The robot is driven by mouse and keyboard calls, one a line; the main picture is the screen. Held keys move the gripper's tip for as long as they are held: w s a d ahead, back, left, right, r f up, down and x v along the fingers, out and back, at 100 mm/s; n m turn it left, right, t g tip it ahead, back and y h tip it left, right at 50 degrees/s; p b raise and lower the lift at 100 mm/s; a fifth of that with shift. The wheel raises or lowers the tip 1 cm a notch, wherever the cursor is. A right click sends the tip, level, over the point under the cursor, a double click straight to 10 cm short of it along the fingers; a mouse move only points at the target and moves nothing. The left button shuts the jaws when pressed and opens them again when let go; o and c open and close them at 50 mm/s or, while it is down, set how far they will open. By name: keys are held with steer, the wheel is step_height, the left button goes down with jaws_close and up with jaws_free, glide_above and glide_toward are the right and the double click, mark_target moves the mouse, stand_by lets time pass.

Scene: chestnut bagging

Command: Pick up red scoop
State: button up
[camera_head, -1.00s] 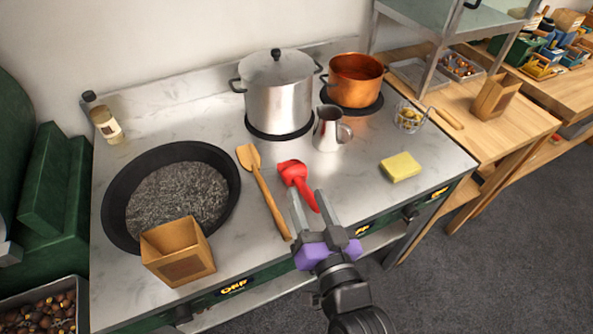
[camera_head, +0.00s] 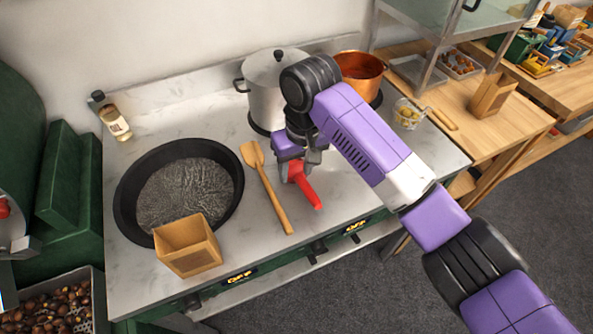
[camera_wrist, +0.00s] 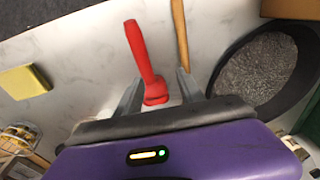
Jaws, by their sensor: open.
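The red scoop (camera_head: 303,186) lies on the marble-patterned worktop, its handle pointing toward the front edge. My gripper (camera_head: 297,172) points down over the scoop's head end and partly hides it in the head view. In the wrist view the scoop (camera_wrist: 144,55) shows with its handle pointing up the picture and its head between the two fingers of my gripper (camera_wrist: 160,93). The fingers are open on either side of it, and I see gaps beside it. Whether the fingertips touch the worktop cannot be told.
A wooden spatula (camera_head: 267,190) lies close beside the scoop. A black pan (camera_head: 127,198) and a cardboard box (camera_head: 188,247) stand to the left. A steel pot (camera_head: 262,95) and copper pot (camera_head: 357,72) stand behind. A yellow sponge (camera_wrist: 24,81) lies on the scoop's other side.

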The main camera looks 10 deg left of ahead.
mark_target(307, 186)
steer(key=shift+w+d+r+g+h, duration=0.15)
steer(key=shift+d+r+h, duration=0.2)
steer(key=shift+d, duration=0.25)
steer(key=shift+d+r+g+h, duration=0.15)
steer(key=shift+d+r+h, duration=0.1)
steer(key=shift+d+r, duration=0.25)
steer(key=shift+d+f, duration=0.2)
steer(key=shift+f, duration=0.15)
steer(key=shift+f+p, duration=0.85)
steer(key=shift+f, duration=2.65)
jaws_close()
